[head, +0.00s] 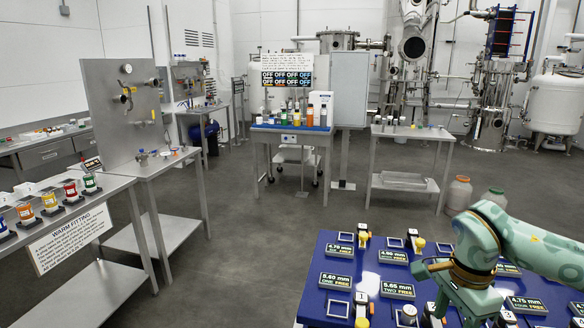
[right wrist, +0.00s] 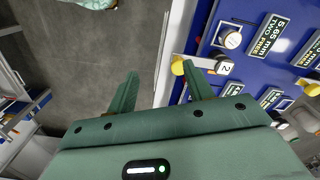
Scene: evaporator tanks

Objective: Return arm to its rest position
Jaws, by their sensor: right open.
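My right arm (head: 520,243), green and patterned, comes in from the right in the head view and bends down over the blue-topped table (head: 316,293). My right gripper (head: 425,290) is low over that table, partly hidden by its own wrist. In the right wrist view the gripper (right wrist: 160,69) is open, with nothing between its two green fingers. The table's pale edge runs between the fingers. The right-hand finger is close to a yellow knob (right wrist: 177,65) beside a tag marked 2; I cannot tell whether they touch. My left gripper is not in view.
The blue table holds several labelled plates, such as the 5.60 mm plate (head: 336,281), and small yellow-topped pieces (head: 363,238). A steel bench with coloured jars (head: 70,190) stands at left. Grey floor (head: 240,255) is clear between them. A second blue-topped table (head: 291,129) stands behind.

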